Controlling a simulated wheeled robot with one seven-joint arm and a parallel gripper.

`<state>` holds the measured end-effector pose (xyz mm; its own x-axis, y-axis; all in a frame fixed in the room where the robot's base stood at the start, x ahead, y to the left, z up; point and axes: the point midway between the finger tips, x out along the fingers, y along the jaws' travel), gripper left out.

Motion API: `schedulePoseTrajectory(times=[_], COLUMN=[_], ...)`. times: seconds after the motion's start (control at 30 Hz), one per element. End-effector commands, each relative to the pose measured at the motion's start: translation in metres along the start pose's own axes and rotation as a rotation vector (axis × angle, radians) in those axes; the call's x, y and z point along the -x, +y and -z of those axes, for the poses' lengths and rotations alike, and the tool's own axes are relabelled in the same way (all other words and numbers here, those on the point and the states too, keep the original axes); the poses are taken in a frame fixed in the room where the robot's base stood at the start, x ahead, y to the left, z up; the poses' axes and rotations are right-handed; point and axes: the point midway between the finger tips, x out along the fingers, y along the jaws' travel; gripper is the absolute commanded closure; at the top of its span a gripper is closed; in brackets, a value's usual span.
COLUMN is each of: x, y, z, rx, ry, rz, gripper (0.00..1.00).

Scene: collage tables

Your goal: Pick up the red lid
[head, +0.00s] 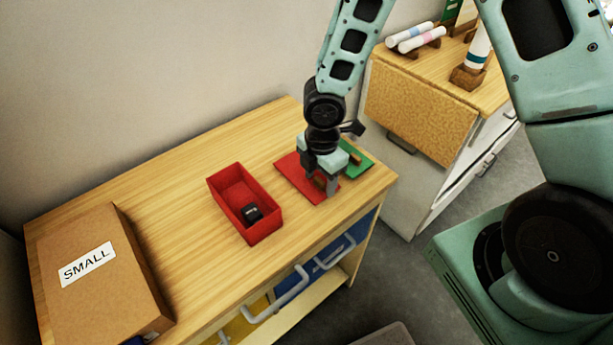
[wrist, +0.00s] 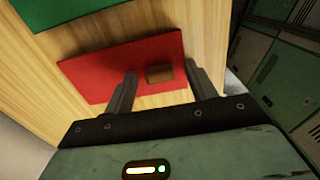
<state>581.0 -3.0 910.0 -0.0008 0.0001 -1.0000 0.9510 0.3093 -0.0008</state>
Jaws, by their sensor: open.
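The red lid (head: 293,169) lies flat on the wooden table, near its right end. It also shows in the wrist view (wrist: 105,71), with a brown block-shaped handle (wrist: 159,74) on it. My gripper (head: 331,186) is over the lid, pointing down. In the wrist view my gripper (wrist: 163,80) is open, with one finger on each side of the handle and gaps between. In the head view the gripper hides part of the lid and most of the handle.
A green lid (head: 358,163) lies just beyond the red one. An open red box (head: 216,190) with a small black object (head: 251,213) inside stands to the left. A cardboard box (head: 95,290) labelled SMALL sits at the left end. Table space between them is clear.

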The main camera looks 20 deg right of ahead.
Motion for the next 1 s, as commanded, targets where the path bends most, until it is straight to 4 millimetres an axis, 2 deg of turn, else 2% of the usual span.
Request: schedulePoseTrajectory(times=[0.13, 0.17, 0.3, 0.33, 0.67, 0.77, 1.0], x=[0.0, 0.0, 0.001, 0.001, 0.004, 0.017, 0.064], y=[0.0, 0.0, 0.0, 0.0, 0.0, 0.001, 0.001], z=[0.0, 0.0, 0.0, 0.0, 0.0, -0.001, -0.001], rx=[0.0, 0.0, 0.0, 0.0, -0.001, -0.002, -0.003], ry=[0.0, 0.0, 0.0, 0.0, 0.0, 0.0, 0.0], rz=[0.0, 0.0, 0.0, 0.0, -0.001, -0.004, -0.005], gripper=[0.44, 0.46, 0.85, 0.92, 0.92, 0.92, 0.92])
